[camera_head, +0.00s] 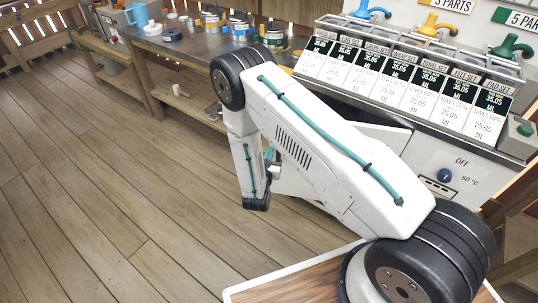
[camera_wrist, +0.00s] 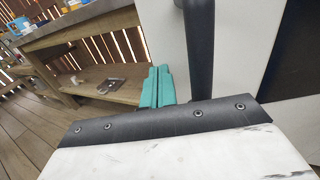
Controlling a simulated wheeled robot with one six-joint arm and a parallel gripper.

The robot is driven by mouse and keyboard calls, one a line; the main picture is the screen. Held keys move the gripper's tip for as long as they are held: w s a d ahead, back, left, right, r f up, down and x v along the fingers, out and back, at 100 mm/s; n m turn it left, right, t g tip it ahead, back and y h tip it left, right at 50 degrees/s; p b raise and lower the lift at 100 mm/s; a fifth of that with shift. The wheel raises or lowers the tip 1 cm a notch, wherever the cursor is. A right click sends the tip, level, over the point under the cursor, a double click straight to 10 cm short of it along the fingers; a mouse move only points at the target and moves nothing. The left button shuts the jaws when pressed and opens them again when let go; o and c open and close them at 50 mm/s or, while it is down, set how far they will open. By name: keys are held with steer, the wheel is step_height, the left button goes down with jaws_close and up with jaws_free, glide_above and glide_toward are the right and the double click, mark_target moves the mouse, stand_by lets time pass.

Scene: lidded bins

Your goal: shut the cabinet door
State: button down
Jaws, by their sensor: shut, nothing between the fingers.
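A white cabinet door (camera_head: 385,134) shows in the head view, partly hidden behind my arm. It juts out from the white machine's front, with a dark gap above it, so it looks ajar. In the wrist view the white door panel (camera_wrist: 238,40) fills the upper right, with a black vertical handle (camera_wrist: 200,50) in front of it. My gripper's teal fingers (camera_wrist: 157,88) are together and empty, just left of the handle. I cannot tell whether they touch it. In the head view my gripper (camera_head: 272,158) is mostly hidden by my arm.
The machine (camera_head: 462,160) carries a row of price labels and a blue knob. A wooden workbench (camera_head: 185,50) with tins and a blue mug stands at the back left. Its lower shelf (camera_wrist: 100,90) shows in the wrist view. The plank floor (camera_head: 110,190) at left is clear.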

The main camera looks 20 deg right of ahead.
steer(key=shift+w, duration=0.1)
steer(key=w+d+m+g+h, duration=0.4)
steer(key=w+d, duration=0.7)
steer(key=w, duration=0.3)
steer(key=shift+w+d+m+g+h, duration=0.2)
steer(key=shift+d+m+g+h, duration=0.15)
steer(key=shift+h, duration=0.35)
steer(key=shift+a, duration=0.1)
